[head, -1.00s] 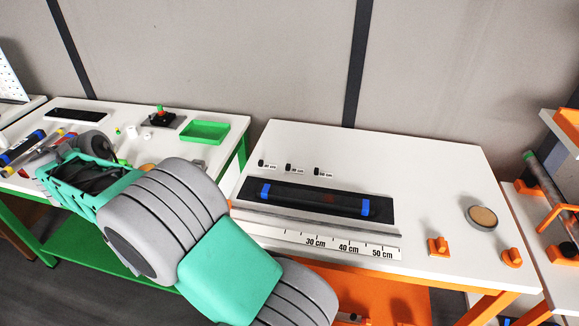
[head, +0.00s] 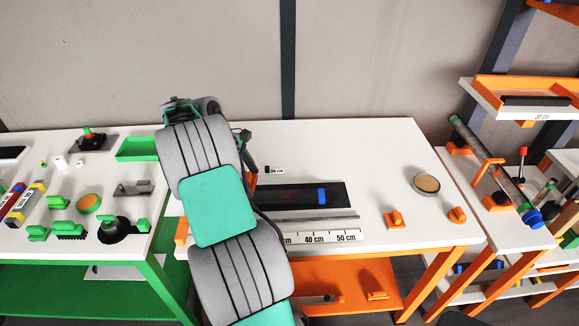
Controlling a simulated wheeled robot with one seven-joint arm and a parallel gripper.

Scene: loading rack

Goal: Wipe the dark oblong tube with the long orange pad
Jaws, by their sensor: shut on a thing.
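The dark oblong tube (head: 298,196) lies in a black tray (head: 337,187) on the white-topped table. A blue band (head: 322,195) shows at its right end; its left end is hidden behind my arm. My arm rises in front of the left part of this table, and my gripper's fingertips are hidden behind it. No long orange pad can be made out for certain. Two small orange handled pieces (head: 395,219) and (head: 457,214) stand at the table's right front, and an orange handled piece (head: 377,295) sits on the shelf below.
A length scale (head: 330,237) runs along the front of the table. A round tan-topped dish (head: 427,184) stands at the right. A green-framed table (head: 110,180) with several tools adjoins at left. An orange rack (head: 515,190) with rods stands at right. The tabletop's back right is clear.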

